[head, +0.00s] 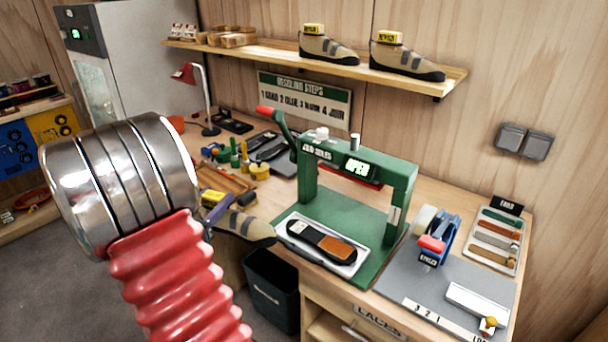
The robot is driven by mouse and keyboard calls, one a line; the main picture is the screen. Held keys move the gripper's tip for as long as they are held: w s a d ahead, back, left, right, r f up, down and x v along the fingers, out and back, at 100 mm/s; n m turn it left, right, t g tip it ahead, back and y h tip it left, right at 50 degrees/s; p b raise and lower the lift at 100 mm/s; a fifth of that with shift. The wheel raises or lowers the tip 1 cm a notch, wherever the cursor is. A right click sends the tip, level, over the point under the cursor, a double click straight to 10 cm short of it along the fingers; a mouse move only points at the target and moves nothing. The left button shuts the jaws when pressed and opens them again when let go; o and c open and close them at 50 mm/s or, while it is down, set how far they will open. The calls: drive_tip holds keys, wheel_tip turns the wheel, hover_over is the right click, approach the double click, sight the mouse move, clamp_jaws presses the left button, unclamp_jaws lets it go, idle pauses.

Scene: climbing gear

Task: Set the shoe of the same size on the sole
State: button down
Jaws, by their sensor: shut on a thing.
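A dark sole (318,238) with an orange-brown patch at one end lies in a pale tray (289,220) on the base of the green press (408,185). The press display reads OPEN. My gripper (214,211) is mostly hidden behind my own arm; a purple finger shows. It is shut on a beige shoe (252,229), held left of the tray and apart from it. Part of this shoe is hidden, and its size cannot be read. Two beige shoes with black soles and yellow labels, one left (329,48) and one right (405,60), stand on the wall shelf.
The press has a red-tipped lever (275,118) and an overhead frame. A blue tape dispenser (437,240) and a tray of laces (497,240) are on the right of the bench. Bottles and tools crowd the left. A dark bin (270,292) stands below the bench front.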

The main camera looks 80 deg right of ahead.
drive_tip(key=s+d+r+m+g, duration=0.1)
drive_tip(key=s+d+r+g, duration=0.1)
drive_tip(key=s, duration=0.9)
drive_tip(key=s+d+r+m+g+y, duration=0.1)
drive_tip(key=s+d+r+m+g, duration=0.1)
drive_tip(key=s+d, duration=0.4)
drive_tip(key=s+r+g, duration=0.1)
drive_tip(key=s+r, duration=0.1)
drive_tip(key=s, duration=0.3)
drive_tip(key=shift+m+g+y, duration=0.3)
drive_tip(key=shift+f, duration=0.2)
drive_tip(key=shift+f, duration=4.15)
drive_tip(key=shift+w+a+r, duration=0.1)
drive_tip(key=shift+w+a, duration=0.05)
drive_tip(key=shift+w, duration=0.05)
